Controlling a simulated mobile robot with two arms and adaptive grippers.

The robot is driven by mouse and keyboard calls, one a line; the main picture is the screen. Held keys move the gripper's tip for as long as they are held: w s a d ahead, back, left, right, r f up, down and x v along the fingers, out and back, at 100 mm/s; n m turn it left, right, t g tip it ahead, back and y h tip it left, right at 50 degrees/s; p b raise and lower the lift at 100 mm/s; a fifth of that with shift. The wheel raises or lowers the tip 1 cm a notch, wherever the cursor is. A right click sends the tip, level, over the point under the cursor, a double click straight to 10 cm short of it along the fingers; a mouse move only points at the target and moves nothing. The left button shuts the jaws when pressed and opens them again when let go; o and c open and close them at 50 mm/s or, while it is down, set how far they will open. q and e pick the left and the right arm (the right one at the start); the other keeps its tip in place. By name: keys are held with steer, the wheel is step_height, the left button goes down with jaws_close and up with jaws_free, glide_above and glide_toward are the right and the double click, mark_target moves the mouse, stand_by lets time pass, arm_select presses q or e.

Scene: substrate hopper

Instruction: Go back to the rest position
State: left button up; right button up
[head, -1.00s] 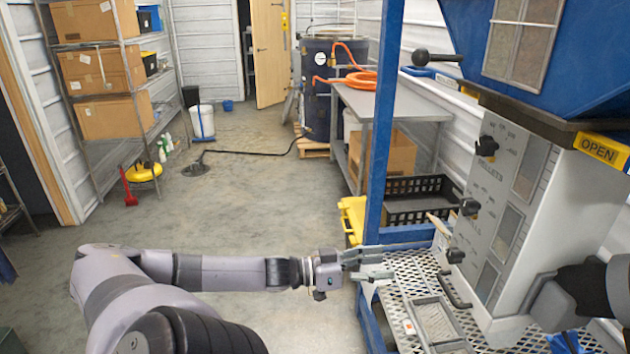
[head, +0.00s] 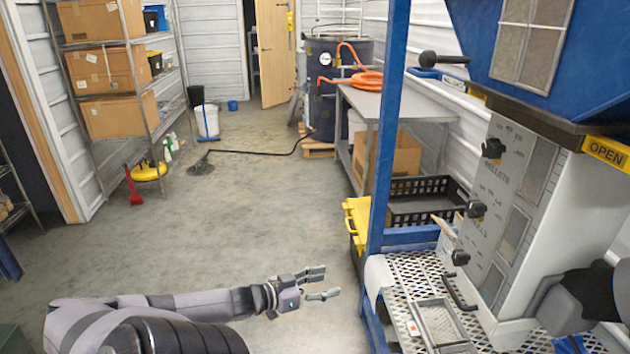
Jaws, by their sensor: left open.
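My left gripper (head: 318,284) is in the lower middle of the head view, at the end of my left arm coming in from the lower left. Its two fingers are apart with nothing between them. It is over the floor, left of the blue frame (head: 384,140) and apart from it. The substrate hopper (head: 560,60) is blue, with a grey panel (head: 510,190) with black knobs below it. A yellow OPEN label (head: 606,151) shows at the right. Part of a dark and grey arm shows at the lower right edge, but no right gripper fingers are visible.
A perforated metal shelf (head: 395,271) with a grey tray (head: 437,322) stands beside the gripper. A black crate (head: 425,207) and yellow case (head: 356,219) sit behind the frame. A shelf rack with boxes (head: 105,70) stands far left. The floor (head: 245,220) in the middle is clear.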

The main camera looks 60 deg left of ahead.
arm_select(q)
steer(key=shift+s+a+f+y, duration=0.25)
steer(key=shift+s+f+y, duration=0.05)
steer(key=shift+f, duration=0.15)
stand_by(0.3)
steer(key=s+f+n+g+y, duration=0.1)
steer(key=s+f+g, duration=0.1)
steer(key=s+f, duration=0.5)
steer(key=s+f+g+y, duration=0.1)
steer(key=s+f+g, duration=0.1)
steer(key=f, duration=0.8)
steer(key=s+f+n+g+y, duration=0.1)
steer(key=s+f+g, duration=0.1)
steer(key=s+f, duration=0.5)
steer(key=s+d+f+m+g, duration=0.1)
steer(key=s+d+f+g, duration=0.2)
steer(key=d, duration=0.7)
steer(key=s+d+f+m+g+h, duration=0.1)
steer(key=s+d+f+m+g, duration=0.1)
steer(key=s+d+f, duration=0.6)
steer(key=s+d+f+m+g+h, duration=0.1)
steer(key=s+d+f+g, duration=0.2)
steer(key=s+d+f, duration=0.3)
steer(key=d+f, duration=0.4)
steer(key=d, duration=0.2)
steer(key=shift+f+g, duration=0.3)
steer(key=shift+f, duration=0.1)
steer(key=shift+w, duration=0.1)
